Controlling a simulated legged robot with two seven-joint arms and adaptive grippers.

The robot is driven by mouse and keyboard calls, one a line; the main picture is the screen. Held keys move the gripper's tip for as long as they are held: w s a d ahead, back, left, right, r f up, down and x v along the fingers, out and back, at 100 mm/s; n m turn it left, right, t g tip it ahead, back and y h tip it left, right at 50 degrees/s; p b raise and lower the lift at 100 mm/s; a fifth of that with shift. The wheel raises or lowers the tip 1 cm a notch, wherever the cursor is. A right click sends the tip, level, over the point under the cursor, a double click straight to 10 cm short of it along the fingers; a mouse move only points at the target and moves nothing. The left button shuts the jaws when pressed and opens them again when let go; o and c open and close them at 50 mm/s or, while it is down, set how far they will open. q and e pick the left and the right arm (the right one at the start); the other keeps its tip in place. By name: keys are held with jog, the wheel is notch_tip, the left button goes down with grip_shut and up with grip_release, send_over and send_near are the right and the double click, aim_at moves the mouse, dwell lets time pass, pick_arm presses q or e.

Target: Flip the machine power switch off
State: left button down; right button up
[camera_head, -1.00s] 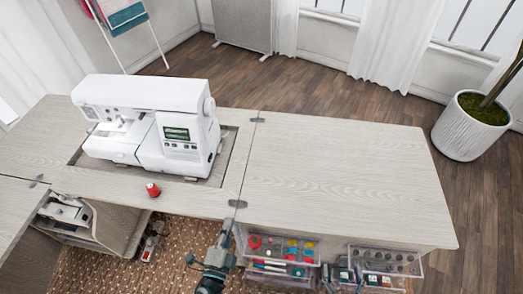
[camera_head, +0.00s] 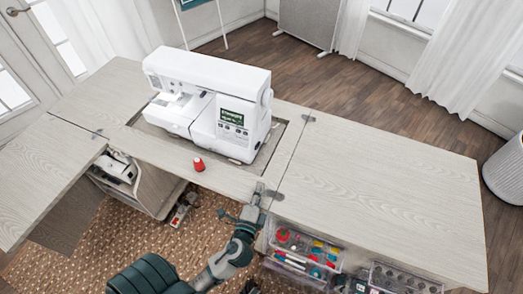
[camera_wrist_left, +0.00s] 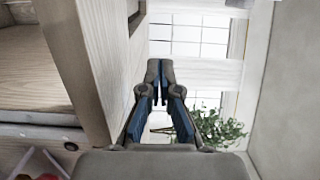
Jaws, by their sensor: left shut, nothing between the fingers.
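The white sewing machine (camera_head: 212,104) stands in the recess of the light wood cabinet top, its lit display (camera_head: 232,117) facing me. I cannot make out the power switch; the machine's right side shows only narrowly. My left gripper (camera_head: 257,190) is at the front edge of the cabinet, right of the red spool and in front of the machine, apart from it. In the left wrist view its two fingers (camera_wrist_left: 160,68) meet at the tips and hold nothing. A pale wood panel edge (camera_wrist_left: 85,60) is close on their left. My right gripper is not in view.
A red thread spool (camera_head: 199,164) stands on the cabinet top (camera_head: 390,185) near the front edge. Clear drawers (camera_head: 305,252) with sewing supplies hang below, right of my left arm. The tabletop right of the machine is clear.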

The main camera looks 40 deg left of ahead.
aim_at(250, 183)
pick_arm(q)
jog(key=x, duration=0.6)
jog(key=shift+a, duration=0.35)
jog(key=x, duration=0.2)
jog(key=d+x, duration=0.1)
jog(key=x, duration=0.2)
jog(key=b+x, duration=0.1)
jog(key=x, duration=0.2)
jog(key=shift+w+d+r, duration=0.1)
jog(key=shift+w+d, duration=0.1)
jog(key=shift+w, duration=0.15)
jog(key=a, duration=0.5)
jog(key=shift+s+f, duration=0.25)
jog(key=shift+s, duration=0.15)
jog(key=shift+s+d, duration=0.2)
jog(key=shift+d, duration=0.15)
jog(key=v, duration=0.5)
jog(key=shift+w+d+r, duration=0.1)
jog(key=shift+d, duration=0.1)
jog(key=s, duration=0.6)
jog(key=shift+d, duration=0.35)
jog(key=shift+s+d, duration=0.1)
jog(key=shift+d, duration=0.3)
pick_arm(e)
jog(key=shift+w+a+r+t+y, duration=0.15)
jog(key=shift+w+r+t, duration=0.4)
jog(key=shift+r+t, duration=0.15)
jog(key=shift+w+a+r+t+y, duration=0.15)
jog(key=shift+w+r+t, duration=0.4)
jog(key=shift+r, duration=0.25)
